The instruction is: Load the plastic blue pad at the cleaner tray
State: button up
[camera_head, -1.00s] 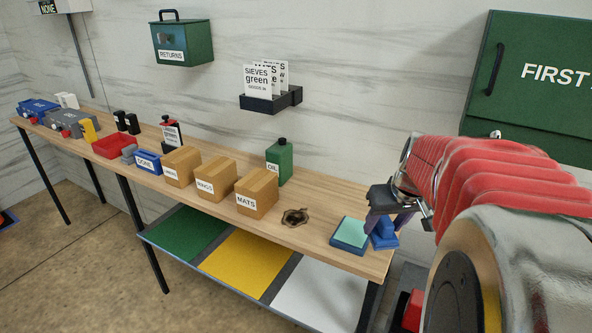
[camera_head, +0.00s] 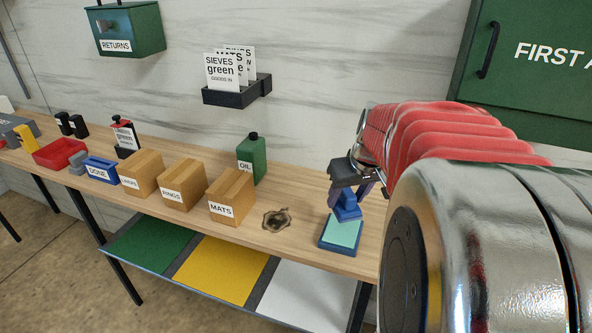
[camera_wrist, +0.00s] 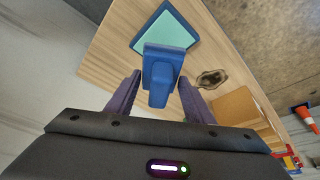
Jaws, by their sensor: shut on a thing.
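The plastic blue pad (camera_head: 347,211), a block with a raised grip, is held in my gripper (camera_head: 348,190). It also shows in the wrist view (camera_wrist: 163,72), between the two purple fingers of my gripper (camera_wrist: 160,90). The cleaner tray (camera_head: 341,234) has a blue rim and a pale teal inside. It lies on the wooden bench near its right end, and it shows at the top of the wrist view (camera_wrist: 178,33). The pad overlaps the tray's back edge in the head view. I cannot tell whether they touch.
A dark-rimmed hole or stain (camera_head: 276,220) lies left of the tray. Cardboard boxes, the nearest marked MATS (camera_head: 232,198), a green oil can (camera_head: 251,160) and a red bin (camera_head: 60,153) stand farther left. A sign holder (camera_head: 237,92) hangs on the wall.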

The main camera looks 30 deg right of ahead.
dwell(0.3)
jog(key=shift+f, duration=0.1)
jog(key=shift+f, duration=0.7)
jog(key=shift+s+f, duration=0.1)
jog(key=shift+f, duration=2.1)
jog(key=shift+f, duration=0.5)
jog(key=shift+r, duration=0.1)
jog(key=shift+r, duration=3.45)
